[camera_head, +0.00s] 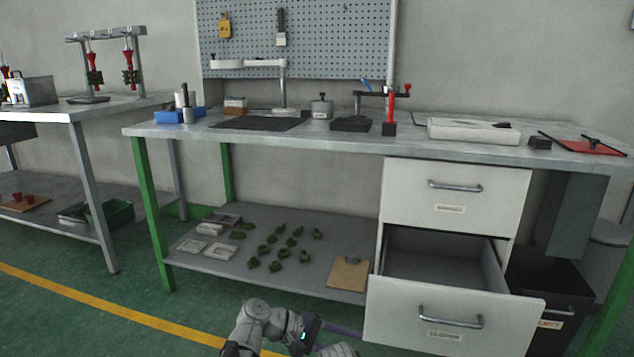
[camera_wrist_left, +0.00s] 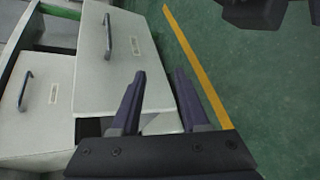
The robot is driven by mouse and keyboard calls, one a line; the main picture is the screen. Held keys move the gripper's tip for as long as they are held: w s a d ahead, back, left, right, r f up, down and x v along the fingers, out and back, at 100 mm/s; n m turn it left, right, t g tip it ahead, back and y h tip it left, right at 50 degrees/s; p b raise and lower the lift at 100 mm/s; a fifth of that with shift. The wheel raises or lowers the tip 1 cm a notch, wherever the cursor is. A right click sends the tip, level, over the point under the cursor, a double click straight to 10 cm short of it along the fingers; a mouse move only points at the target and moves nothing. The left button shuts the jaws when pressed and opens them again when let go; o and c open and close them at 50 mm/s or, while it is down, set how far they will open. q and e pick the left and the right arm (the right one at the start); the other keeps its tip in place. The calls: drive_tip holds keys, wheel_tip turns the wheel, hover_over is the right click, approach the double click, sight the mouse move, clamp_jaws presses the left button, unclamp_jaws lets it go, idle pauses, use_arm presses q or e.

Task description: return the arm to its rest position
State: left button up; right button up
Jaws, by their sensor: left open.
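My left arm comes in at the bottom of the head view, low in front of the workbench. My left gripper (camera_wrist_left: 160,100) is open in the left wrist view, with two dark purple fingers apart and nothing between them. In the head view only a small purple part of it (camera_head: 343,330) shows, left of the open lower drawer (camera_head: 455,318). In the wrist view the fingers overlap the drawer's white front (camera_wrist_left: 112,65); I cannot tell whether they touch it. My right gripper is in neither view.
The lower drawer is pulled out and looks empty; the upper drawer (camera_head: 455,195) is shut. A black bin (camera_head: 548,285) stands right of the drawers. The lower shelf (camera_head: 330,232) holds several green pieces and a clipboard (camera_head: 347,274). Green floor (camera_head: 205,300) is clear at the left.

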use_arm(q)
drive_tip(key=s+a+f+m+y, duration=0.35)
drive_tip(key=a+f+y, duration=0.3)
drive_tip(key=a, duration=0.55)
drive_tip(key=s+a+f+m+y, duration=0.2)
drive_tip(key=s+a+f+y, duration=0.35)
drive_tip(key=a, duration=0.65)
drive_tip(key=s+d+r+m+y+p, duration=0.1)
drive_tip(key=d+r+p, duration=0.3)
drive_tip(key=r+p, duration=0.3)
drive_tip(key=s+d+r+m+g+y+p, duration=0.1)
drive_tip(key=s+d+r+m+p, duration=0.1)
drive_tip(key=d+r+p, duration=0.35)
drive_tip(key=s+d+r+m+p, duration=0.1)
drive_tip(key=d+r+p, duration=0.1)
drive_tip(key=r+p, duration=0.65)
wheel_tip(320, 180, up, 36)
drive_tip(key=p, duration=3.6)
drive_tip(key=shift+f, duration=0.2)
drive_tip(key=shift+w, duration=0.1)
